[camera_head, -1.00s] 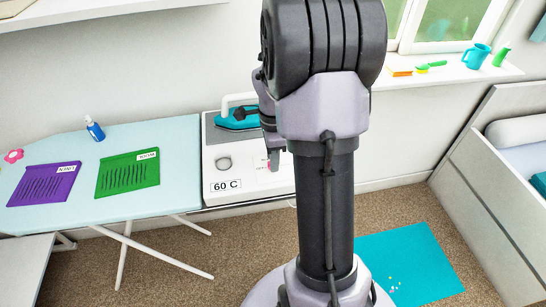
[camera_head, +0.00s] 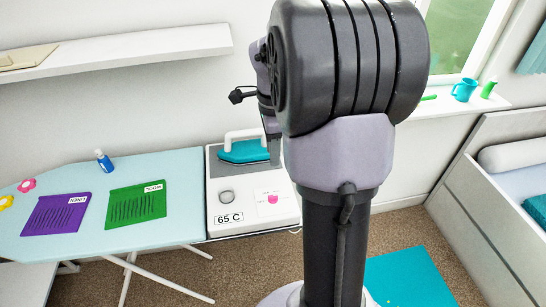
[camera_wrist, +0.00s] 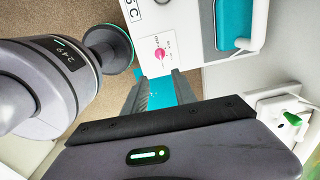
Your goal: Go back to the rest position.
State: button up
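My gripper (camera_wrist: 159,76) is in the wrist view with its two fingers apart and nothing between them. The teal floor mat and a white card show beyond the fingertips. In the head view my gripper (camera_head: 272,148) hangs beside the teal iron, partly hidden behind my arm. The iron (camera_head: 243,151) with its white handle rests on the white station (camera_head: 225,204), whose label reads "65 C". The iron also shows in the wrist view (camera_wrist: 233,22).
The pale blue ironing board (camera_head: 180,180) at left carries a purple cloth (camera_head: 56,213), a green cloth (camera_head: 137,204) and a blue bottle (camera_head: 104,160). A white shelf (camera_head: 150,48) hangs above. The sill (camera_head: 440,108) holds a teal mug (camera_head: 465,90). A teal mat (camera_head: 408,280) lies on the floor.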

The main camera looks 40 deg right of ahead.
dwell(0.4)
jog(key=s+a+r+n+t, duration=0.1)
jog(key=s+a+n, duration=0.3)
jog(key=a, duration=0.5)
jog(key=s+a+r+n+t+y+b, duration=0.1)
jog(key=s+a+r+n+t, duration=0.1)
jog(key=a+n, duration=0.7)
jog(key=s+a+r+n+t+y+b, duration=0.1)
jog(key=s+a+r+n+t, duration=0.1)
jog(key=s+a+n, duration=0.5)
jog(key=shift+a+r+t, duration=0.25)
jog(key=shift+a+t, duration=0.15)
jog(key=shift+a, duration=0.8)
